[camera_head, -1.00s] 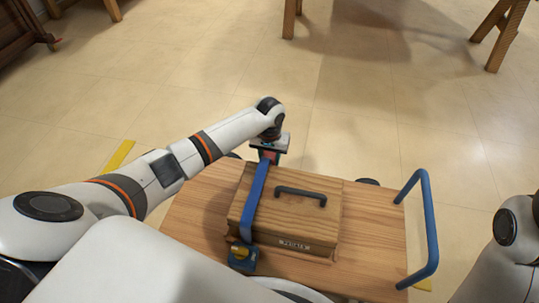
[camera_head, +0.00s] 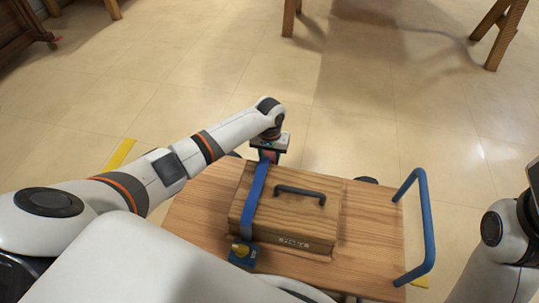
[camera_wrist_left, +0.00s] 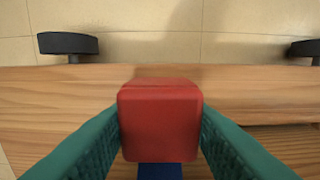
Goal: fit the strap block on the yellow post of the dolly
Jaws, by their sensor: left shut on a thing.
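The red strap block (camera_wrist_left: 160,122) is between the teal fingers of my left gripper (camera_head: 268,154), which is shut on it over the far edge of the dolly (camera_head: 372,225). A blue strap (camera_head: 256,195) runs from the block across the wooden box (camera_head: 312,218) to a blue and yellow fitting (camera_head: 241,252) at the near side. The yellow post is not visible at the block's end, so I cannot tell whether the block touches it. My right arm shows at the right edge, but its gripper fingers are out of view.
The box has a dark handle (camera_head: 300,191) on top. A blue push bar (camera_head: 429,220) rises at the dolly's right end. Dark wheels (camera_wrist_left: 68,43) show beyond the far edge. Wooden legs (camera_head: 503,30) stand far off, and the floor between is clear.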

